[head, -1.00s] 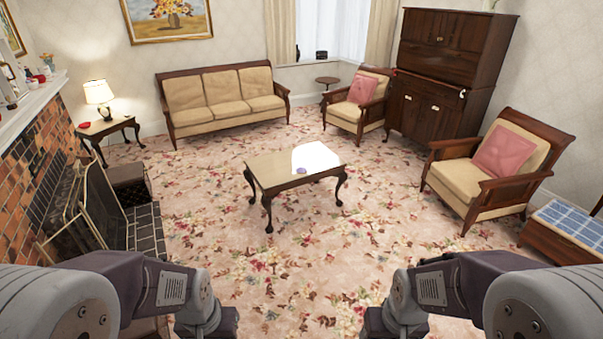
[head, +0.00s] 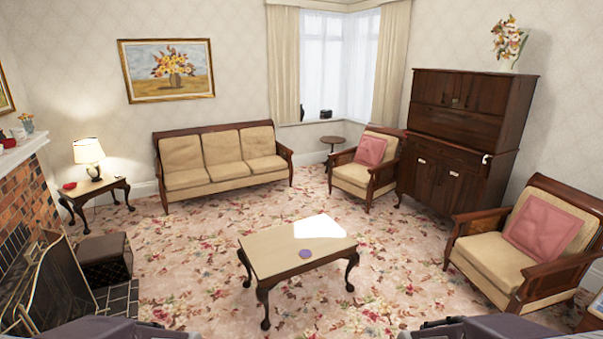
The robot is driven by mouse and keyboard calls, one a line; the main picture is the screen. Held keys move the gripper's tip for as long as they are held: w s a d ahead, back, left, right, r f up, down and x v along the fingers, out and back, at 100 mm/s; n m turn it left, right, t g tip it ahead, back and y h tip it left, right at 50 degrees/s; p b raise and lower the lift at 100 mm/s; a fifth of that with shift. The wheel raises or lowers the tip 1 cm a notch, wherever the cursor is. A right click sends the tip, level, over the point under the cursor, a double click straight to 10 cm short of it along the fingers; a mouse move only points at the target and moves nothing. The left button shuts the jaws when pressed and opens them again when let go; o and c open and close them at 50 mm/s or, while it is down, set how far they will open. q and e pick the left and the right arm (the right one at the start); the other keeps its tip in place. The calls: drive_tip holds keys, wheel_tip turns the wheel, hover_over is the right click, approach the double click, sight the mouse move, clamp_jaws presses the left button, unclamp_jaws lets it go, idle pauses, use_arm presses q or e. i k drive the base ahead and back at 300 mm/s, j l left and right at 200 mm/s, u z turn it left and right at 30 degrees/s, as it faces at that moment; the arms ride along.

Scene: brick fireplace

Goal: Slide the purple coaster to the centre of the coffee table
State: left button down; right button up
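The purple coaster (head: 306,254) is a small flat round disc. It lies on the coffee table (head: 264,262), a low wooden table with curved dark legs in the middle of the room. The coaster is close to the table's near long edge, right of its middle, just below a bright patch of light on the top. Only the upper parts of my two arms show at the bottom edge of the head view. Both grippers are out of the picture, far from the table.
Flowered carpet (head: 200,290) lies open around the table and in front of me. A sofa (head: 222,165) stands behind. Armchairs (head: 364,165) (head: 520,245) are to the right. A fireplace screen (head: 55,285) and a dark box (head: 105,260) are at left.

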sight(303, 254)
drive_tip(key=i+z, duration=0.1)
drive_tip(key=i, duration=0.35)
drive_tip(key=i+j+z, duration=0.1)
drive_tip(key=i, duration=0.4)
drive_tip(key=i+j+z, duration=0.1)
drive_tip(key=i, duration=0.35)
drive_tip(key=i+j+z, duration=0.1)
drive_tip(key=i, duration=0.35)
drive_tip(key=i+j+z, duration=0.1)
drive_tip(key=i+j, duration=0.15)
drive_tip(key=i, duration=0.2)
drive_tip(key=i+j+z, duration=0.1)
drive_tip(key=i, duration=0.35)
drive_tip(key=i+j+z, duration=0.2)
drive_tip(key=i+j, duration=0.2)
drive_tip(key=i, duration=0.1)
